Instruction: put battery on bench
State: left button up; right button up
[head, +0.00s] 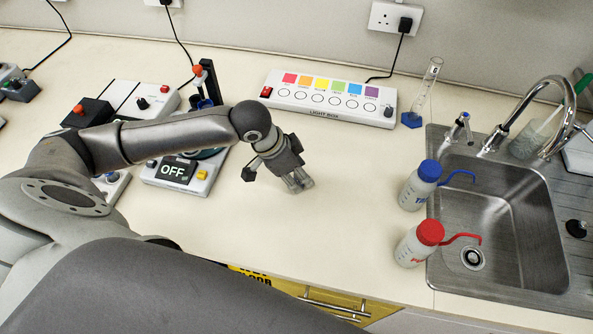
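My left arm reaches in from the left over the bench (345,230). My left gripper (298,184) points down in front of the light box, just above or at the bench top. Its two fingers look close together, but the view does not show whether they are fully shut or have anything thin between them. I cannot pick out a battery in this view; my arm hides part of the bench. My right gripper is not in view.
The light box (325,112) stands at the back, with a cylinder (424,90) to its right. Blue-capped (412,195) and red-capped (412,250) bottles stand beside the sink (500,225). A device reading OFF (175,172) is left of the gripper. The bench's middle is clear.

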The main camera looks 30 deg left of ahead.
pick_arm(q)
jog(key=v, duration=1.2)
jog(key=shift+b, duration=0.4)
jog(key=shift+s+r, duration=0.1)
jog(key=shift+s, duration=0.05)
